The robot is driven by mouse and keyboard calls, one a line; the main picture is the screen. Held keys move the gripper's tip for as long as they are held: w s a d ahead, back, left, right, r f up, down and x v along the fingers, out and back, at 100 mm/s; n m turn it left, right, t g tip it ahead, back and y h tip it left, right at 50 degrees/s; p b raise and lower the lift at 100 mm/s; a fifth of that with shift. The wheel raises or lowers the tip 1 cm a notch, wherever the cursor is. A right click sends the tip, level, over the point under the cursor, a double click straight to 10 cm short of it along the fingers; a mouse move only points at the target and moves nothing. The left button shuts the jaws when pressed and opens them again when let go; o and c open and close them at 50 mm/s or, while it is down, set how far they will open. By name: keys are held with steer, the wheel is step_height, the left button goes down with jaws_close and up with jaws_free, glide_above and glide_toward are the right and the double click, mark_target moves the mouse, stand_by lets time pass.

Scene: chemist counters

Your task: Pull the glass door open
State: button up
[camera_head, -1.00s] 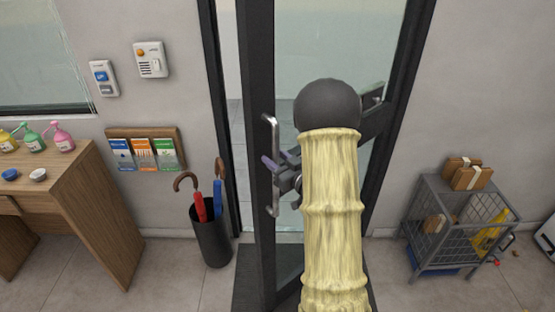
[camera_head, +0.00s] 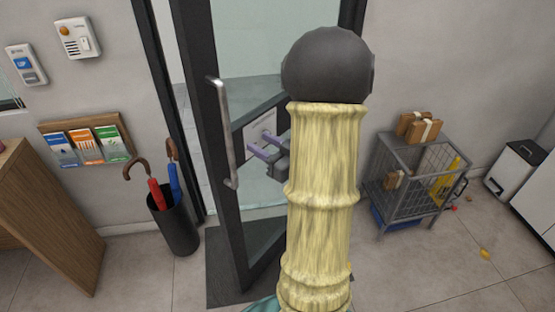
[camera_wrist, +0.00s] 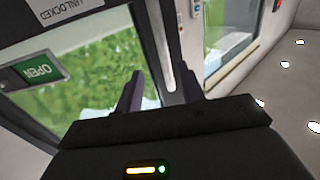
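The glass door (camera_head: 262,55) has a dark frame and stands ajar, with a gap between its left edge and the door frame. Its upright metal handle (camera_head: 222,135) is on the left stile. My gripper (camera_head: 258,145) is just right of the handle, in front of the door, with its fingers spread and nothing seen between them. It appears apart from the handle. My arm hides the door's right part. In the wrist view, the two dark fingers (camera_wrist: 160,92) are spread, and a light upright bar (camera_wrist: 164,45) shows beyond the gap between them.
An umbrella stand (camera_head: 175,228) is left of the door, near a wooden counter (camera_head: 50,215). A wire cart (camera_head: 408,180) with boxes is at the right. A dark mat (camera_head: 222,262) lies under the door. In the wrist view, a green OPEN sign (camera_wrist: 38,72) shows at left.

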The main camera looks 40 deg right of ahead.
steer(key=shift+b+v, duration=2)
steer(key=shift+v, duration=0.1)
steer(key=shift+w+a, duration=0.1)
steer(key=shift+w, duration=0.05)
steer(key=w+a+f+m+g+h+p, duration=0.2)
steer(key=w+a+f+g+h, duration=0.25)
steer(key=f+g+h, duration=0.2)
steer(key=s+a+f+g+y, duration=0.1)
steer(key=s+a+f+g, duration=0.1)
steer(key=s+a+g, duration=0.2)
steer(key=s+a+f+g+y+p, duration=0.1)
steer(key=s+a+f+g, duration=0.2)
steer(key=a, duration=0.7)
steer(key=s+g, duration=0.1)
steer(key=s, duration=0.1)
steer(key=shift+s+f+y, duration=0.35)
